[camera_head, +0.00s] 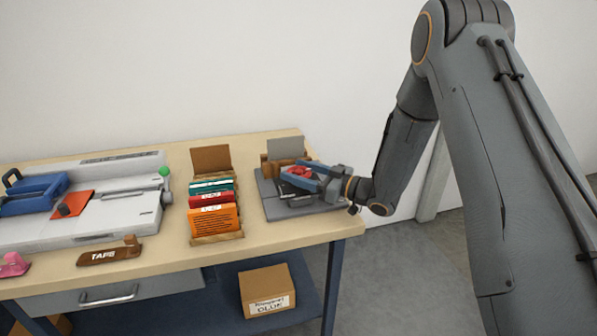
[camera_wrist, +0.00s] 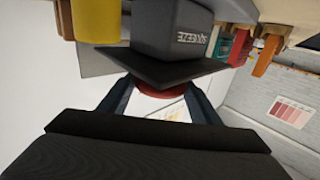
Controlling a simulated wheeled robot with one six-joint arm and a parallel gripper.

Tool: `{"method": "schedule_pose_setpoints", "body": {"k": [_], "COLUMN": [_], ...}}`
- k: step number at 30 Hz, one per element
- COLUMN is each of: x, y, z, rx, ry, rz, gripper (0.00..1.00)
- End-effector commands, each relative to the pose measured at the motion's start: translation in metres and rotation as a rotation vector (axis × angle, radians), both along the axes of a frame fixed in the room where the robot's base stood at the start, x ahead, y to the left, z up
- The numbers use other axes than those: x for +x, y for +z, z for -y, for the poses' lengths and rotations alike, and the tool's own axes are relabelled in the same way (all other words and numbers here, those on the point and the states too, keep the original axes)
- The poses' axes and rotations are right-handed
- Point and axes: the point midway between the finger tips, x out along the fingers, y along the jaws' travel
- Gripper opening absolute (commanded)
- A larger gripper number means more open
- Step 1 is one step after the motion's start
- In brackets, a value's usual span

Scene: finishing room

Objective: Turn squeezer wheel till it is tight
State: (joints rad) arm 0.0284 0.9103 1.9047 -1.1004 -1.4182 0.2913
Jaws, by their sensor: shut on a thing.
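The squeezer stands at the right end of the table, with a flat grey base (camera_head: 303,208). Its red wheel (camera_head: 297,170) shows between the bluish fingers of my gripper (camera_head: 303,178). In the wrist view, the squeezer's dark grey body (camera_wrist: 178,28) bears a label that appears upside down. The red wheel (camera_wrist: 160,91) sits between the two fingertips there, partly hidden behind a dark plate. My gripper (camera_wrist: 158,98) is shut on the wheel, reaching in from the right in the head view. How tight the wheel is cannot be told.
A wooden rack (camera_head: 217,239) of coloured booklets stands left of the squeezer. Further left are a large grey machine (camera_head: 120,215) and a tape dispenser (camera_head: 110,253). A cardboard box (camera_head: 267,289) sits on the lower shelf. Floor right of the table is clear.

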Motion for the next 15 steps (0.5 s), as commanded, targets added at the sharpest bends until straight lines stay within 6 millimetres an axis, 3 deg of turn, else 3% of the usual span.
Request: {"method": "schedule_pose_setpoints", "body": {"k": [1, 4, 15], "x": [0.0002, 0.0002, -0.0016], "y": [0.0010, 0.0009, 0.0001], "z": [-0.0005, -0.0002, 0.0059], "rx": [0.000, 0.000, 0.000], "ry": [0.002, 0.001, -0.002], "rz": [0.004, 0.004, 0.002], "gripper": [0.59, 0.76, 0.76]}}
